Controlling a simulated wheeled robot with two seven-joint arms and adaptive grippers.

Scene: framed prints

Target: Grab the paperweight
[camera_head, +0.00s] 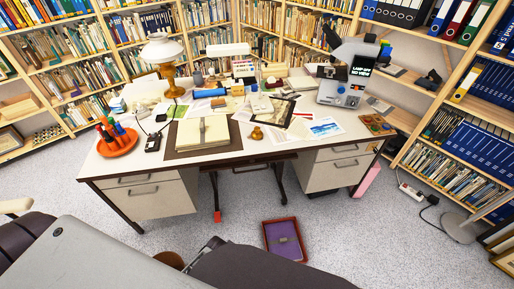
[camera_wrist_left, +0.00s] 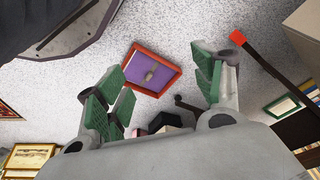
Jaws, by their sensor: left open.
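A small brass-coloured, rounded object (camera_head: 257,133) stands near the front of the desk top, right of the open book; it looks like the paperweight, but it is too small to be sure. A red-rimmed frame with a purple inside (camera_head: 300,240) lies on the floor in front of the desk. It also shows in the left wrist view (camera_wrist_left: 178,68), with a small greyish item (camera_wrist_left: 152,74) on the purple. My left gripper (camera_wrist_left: 160,85) is open and empty, its green-padded fingers spread on either side of the frame in that view. My right gripper is in neither view.
The white desk (camera_head: 240,155) is crowded with a lamp (camera_head: 163,55), an orange pen dish (camera_head: 118,144), an open book (camera_head: 203,132), papers and a grey machine (camera_head: 345,80). Bookshelves surround it. A dark chair (camera_head: 255,265) stands in front.

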